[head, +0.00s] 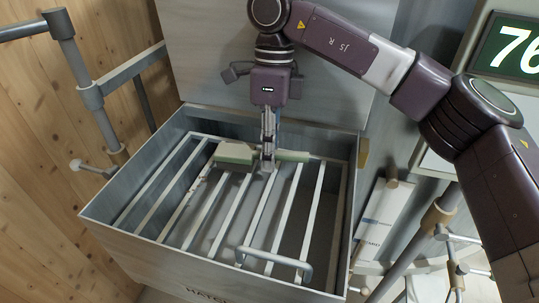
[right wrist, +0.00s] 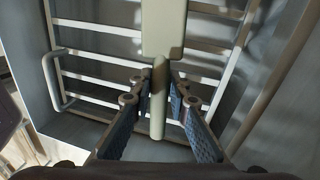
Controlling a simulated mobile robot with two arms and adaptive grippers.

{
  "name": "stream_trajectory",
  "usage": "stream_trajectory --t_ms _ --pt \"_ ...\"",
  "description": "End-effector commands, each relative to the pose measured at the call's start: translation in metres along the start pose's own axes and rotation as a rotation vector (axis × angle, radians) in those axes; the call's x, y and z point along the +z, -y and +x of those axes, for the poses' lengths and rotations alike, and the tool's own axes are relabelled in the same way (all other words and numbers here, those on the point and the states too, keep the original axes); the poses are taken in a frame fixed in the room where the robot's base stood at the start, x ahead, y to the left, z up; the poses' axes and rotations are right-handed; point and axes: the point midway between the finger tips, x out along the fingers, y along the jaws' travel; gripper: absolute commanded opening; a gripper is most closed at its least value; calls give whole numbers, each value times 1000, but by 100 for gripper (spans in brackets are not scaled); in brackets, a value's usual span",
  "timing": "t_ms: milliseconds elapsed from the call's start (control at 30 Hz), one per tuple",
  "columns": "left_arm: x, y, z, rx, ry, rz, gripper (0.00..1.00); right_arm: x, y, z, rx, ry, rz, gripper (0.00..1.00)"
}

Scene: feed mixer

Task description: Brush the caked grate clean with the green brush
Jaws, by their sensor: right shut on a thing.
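The grate (head: 225,212) is a set of pale parallel bars in a frame inside the open grey box. One bar on its left side shows small brownish specks; elsewhere the bars look mostly pale. The bars also show in the right wrist view (right wrist: 100,75). My right gripper (head: 268,156) is shut on the handle of the green brush (head: 235,153), over the far part of the grate. In the right wrist view the handle (right wrist: 158,112) runs between the fingers. The brush head lies to the left in the head view. Whether its bristles touch the bars is hidden. My left gripper is out of view.
The box's grey walls (head: 115,238) rise around the grate, and a raised grey panel (head: 190,60) stands behind. A U-shaped handle (head: 275,258) is at the front. Grey railings (head: 70,60) stand left. A lit display (head: 515,47) and pipes are at the right.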

Motion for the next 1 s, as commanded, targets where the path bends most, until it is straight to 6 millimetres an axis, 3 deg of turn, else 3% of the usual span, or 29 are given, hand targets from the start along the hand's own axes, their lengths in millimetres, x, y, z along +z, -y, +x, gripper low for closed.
stream_trajectory --t_ms 33,733,1000 --pt "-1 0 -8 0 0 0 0 0 -2 -10 -1 1 0 0" --pt "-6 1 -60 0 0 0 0 1 -16 -79 0 2 -1 0" --pt "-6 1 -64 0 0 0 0 1 -17 -86 0 1 -1 0"
